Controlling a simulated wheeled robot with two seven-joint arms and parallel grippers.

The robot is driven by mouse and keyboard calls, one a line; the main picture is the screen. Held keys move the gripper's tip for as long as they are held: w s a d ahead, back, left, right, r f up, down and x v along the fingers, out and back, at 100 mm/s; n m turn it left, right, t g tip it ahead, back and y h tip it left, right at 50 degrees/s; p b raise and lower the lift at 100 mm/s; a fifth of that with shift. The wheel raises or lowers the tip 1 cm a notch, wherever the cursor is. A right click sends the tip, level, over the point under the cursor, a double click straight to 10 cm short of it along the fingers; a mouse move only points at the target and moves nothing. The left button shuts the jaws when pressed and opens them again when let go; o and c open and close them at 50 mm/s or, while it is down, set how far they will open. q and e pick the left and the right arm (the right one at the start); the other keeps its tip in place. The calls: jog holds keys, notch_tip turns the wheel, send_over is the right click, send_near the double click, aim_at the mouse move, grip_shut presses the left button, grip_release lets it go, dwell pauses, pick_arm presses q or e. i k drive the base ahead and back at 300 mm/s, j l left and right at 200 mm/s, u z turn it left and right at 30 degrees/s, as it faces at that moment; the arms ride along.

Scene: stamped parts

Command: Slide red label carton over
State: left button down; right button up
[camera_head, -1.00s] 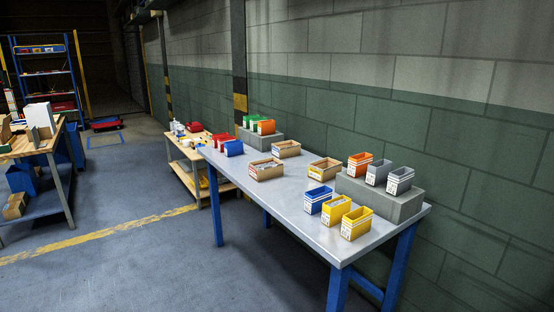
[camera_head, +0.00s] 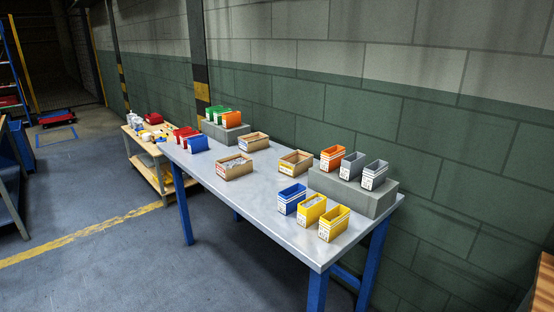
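Three open brown cartons stand on the grey metal table (camera_head: 262,202). The nearest carton (camera_head: 238,171) seems to carry a small red label at the left of its front and holds grey parts. Another carton (camera_head: 254,145) stands behind it, closer to the wall. The third carton (camera_head: 295,167) stands to the right and appears to have a yellow label. The labels are too small to read. Neither of my grippers is in view.
Blue and yellow bins (camera_head: 310,211) line the table's front right. Orange and grey bins stand on a grey riser (camera_head: 378,201) behind them. Red and blue bins (camera_head: 197,145) are at the left end, near green and orange ones on another riser. The table's middle is clear.

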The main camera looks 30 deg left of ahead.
aim_at(229, 168)
jog(key=i+j+z, duration=0.1)
jog(key=j, duration=0.3)
jog(key=i+j+z, duration=0.1)
jog(key=j, duration=0.35)
jog(key=i+j+z, duration=0.1)
jog(key=j, duration=0.35)
jog(key=i+j+z, duration=0.1)
jog(key=j, duration=0.35)
jog(key=i+j+z, duration=0.15)
jog(key=j, duration=0.3)
